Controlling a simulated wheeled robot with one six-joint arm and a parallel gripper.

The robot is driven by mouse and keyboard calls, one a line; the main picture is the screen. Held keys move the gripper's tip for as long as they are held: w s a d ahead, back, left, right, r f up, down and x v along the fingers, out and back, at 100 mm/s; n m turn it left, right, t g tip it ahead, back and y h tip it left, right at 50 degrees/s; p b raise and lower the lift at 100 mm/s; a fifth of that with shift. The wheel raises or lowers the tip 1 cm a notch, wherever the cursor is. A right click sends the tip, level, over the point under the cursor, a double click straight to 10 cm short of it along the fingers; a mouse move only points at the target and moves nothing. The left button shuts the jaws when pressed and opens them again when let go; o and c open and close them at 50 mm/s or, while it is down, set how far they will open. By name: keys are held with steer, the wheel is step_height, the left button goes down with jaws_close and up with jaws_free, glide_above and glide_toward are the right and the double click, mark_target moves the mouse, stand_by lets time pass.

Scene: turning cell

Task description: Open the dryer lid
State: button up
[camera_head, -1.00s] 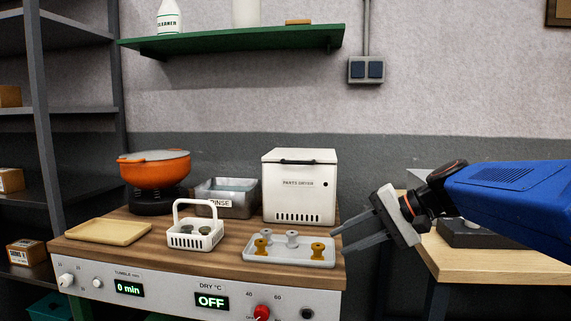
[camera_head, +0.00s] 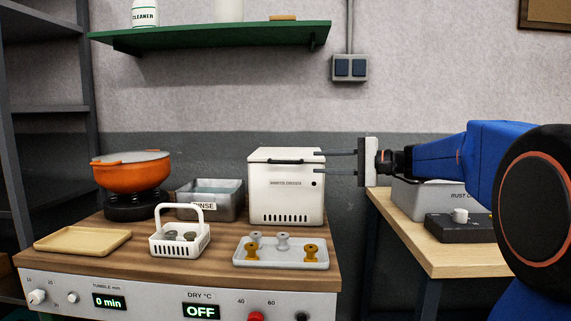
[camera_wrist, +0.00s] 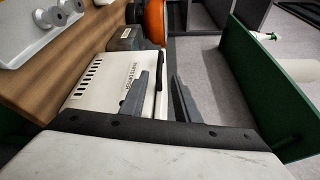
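The white parts dryer (camera_head: 286,195) stands at the back right of the wooden bench, and its lid (camera_head: 286,154) is shut. A dark handle (camera_head: 286,161) runs along the lid's front edge. My gripper (camera_head: 318,162) is at the dryer's right side, level with the lid, its fingers pointing left. I cannot tell whether a finger touches the dryer.
A grey tray (camera_head: 308,262) with several spools lies before the dryer. A white basket (camera_head: 180,240), a rinse tub (camera_head: 210,205) and an orange bowl (camera_head: 132,174) stand to the left. A green shelf (camera_head: 210,38) hangs above. A second table (camera_head: 450,255) stands right.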

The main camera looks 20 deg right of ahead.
mark_target(291, 162)
steer(key=x, duration=1.2)
steer(key=shift+a, duration=0.15)
steer(key=shift+c, duration=0.4)
jaws_close()
